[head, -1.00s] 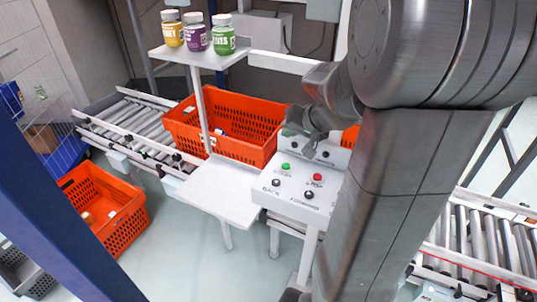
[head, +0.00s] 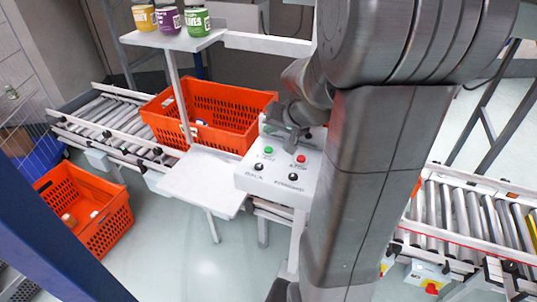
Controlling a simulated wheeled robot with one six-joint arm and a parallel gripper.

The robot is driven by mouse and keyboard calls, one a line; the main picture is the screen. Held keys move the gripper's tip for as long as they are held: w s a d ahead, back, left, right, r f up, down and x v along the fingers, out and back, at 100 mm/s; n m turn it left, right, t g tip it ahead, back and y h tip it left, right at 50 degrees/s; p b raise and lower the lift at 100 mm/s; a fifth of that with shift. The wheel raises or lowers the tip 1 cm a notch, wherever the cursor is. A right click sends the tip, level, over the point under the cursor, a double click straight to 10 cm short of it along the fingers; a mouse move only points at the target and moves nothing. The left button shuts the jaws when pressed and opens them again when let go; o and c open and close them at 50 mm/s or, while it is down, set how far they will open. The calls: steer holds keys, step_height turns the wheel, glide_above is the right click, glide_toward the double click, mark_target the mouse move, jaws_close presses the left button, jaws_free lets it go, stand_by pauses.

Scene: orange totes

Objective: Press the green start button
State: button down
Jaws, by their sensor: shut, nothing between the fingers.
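The green button (head: 268,150) is a small round button at the upper left of a white control panel (head: 246,180). A red button (head: 301,158) sits to its right, with two black knobs below them. My gripper (head: 291,146) is shut and empty, over the back edge of the panel, just up and right of the green button in the picture. It looks apart from the green button, but its height above the panel is hard to tell. My arm hides the right part of the panel.
An orange tote (head: 215,122) stands on the roller conveyor (head: 110,125) behind a white shelf plate (head: 205,180). Another orange tote (head: 85,208) is low at left. A second conveyor (head: 465,220) is at right.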

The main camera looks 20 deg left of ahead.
mark_target(271, 151)
steer(key=shift+f+b, duration=1.6)
steer(key=shift+f, duration=0.45)
steer(key=shift+f, duration=0.15)
steer(key=shift+f+b, duration=0.25)
steer(key=shift+b, duration=0.35)
